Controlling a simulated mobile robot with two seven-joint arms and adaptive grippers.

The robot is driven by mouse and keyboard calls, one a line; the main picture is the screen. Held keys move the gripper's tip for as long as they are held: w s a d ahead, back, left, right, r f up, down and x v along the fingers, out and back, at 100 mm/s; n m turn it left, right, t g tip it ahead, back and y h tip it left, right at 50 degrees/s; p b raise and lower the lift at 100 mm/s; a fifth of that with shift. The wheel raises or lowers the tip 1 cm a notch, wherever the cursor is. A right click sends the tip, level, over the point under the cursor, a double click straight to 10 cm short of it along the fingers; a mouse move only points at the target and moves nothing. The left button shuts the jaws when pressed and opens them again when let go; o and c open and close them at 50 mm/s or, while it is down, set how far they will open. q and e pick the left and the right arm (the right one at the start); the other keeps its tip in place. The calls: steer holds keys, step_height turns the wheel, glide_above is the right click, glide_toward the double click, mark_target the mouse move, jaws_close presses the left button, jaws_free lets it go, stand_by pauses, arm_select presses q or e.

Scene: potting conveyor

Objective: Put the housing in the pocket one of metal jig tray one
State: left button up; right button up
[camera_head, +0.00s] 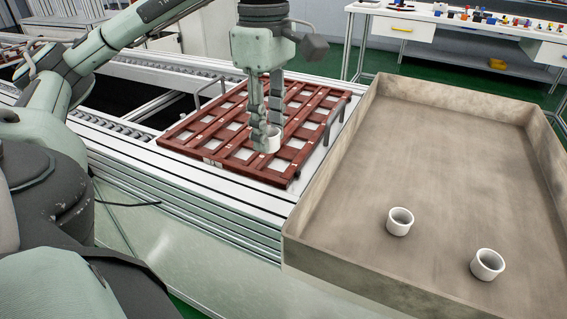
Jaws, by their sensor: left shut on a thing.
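The metal jig tray (172,143) is a reddish-brown grid with several square pockets and lies on the conveyor. My left gripper (266,138) points down over the near right part of this tray. It is shut on a white round housing (272,144), which shows partly between and behind the fingers. The housing is at or just above the tray's near pockets; I cannot tell whether it touches the tray. The fingers hide part of the housing and the pocket under it. My right gripper is not in view.
A large beige bin (455,120) stands at the right, with two white housings, one (400,221) left and one (487,264) right, on its floor. Metal handles rise at the tray's ends. A white workbench (440,18) with small items stands behind.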

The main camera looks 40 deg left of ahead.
arm_select(q)
steer(key=s+a+b, duration=0.2)
steer(key=s+a, duration=0.2)
steer(key=a, duration=0.4)
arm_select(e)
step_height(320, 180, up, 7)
arm_select(q)
steer(key=m+p, duration=0.1)
steer(key=p, duration=0.1)
glide_above(281, 167)
step_height(281, 167, down, 6)
steer(key=shift+f, duration=2.1)
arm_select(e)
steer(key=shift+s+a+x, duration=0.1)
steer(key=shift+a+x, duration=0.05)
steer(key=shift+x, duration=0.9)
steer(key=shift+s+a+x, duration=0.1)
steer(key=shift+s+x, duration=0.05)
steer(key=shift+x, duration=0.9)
arm_select(q)
steer(key=shift+f, duration=0.15)
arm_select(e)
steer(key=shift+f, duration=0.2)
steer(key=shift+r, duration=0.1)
arm_select(q)
steer(key=o, duration=1)
steer(key=shift+c, duration=0.2)
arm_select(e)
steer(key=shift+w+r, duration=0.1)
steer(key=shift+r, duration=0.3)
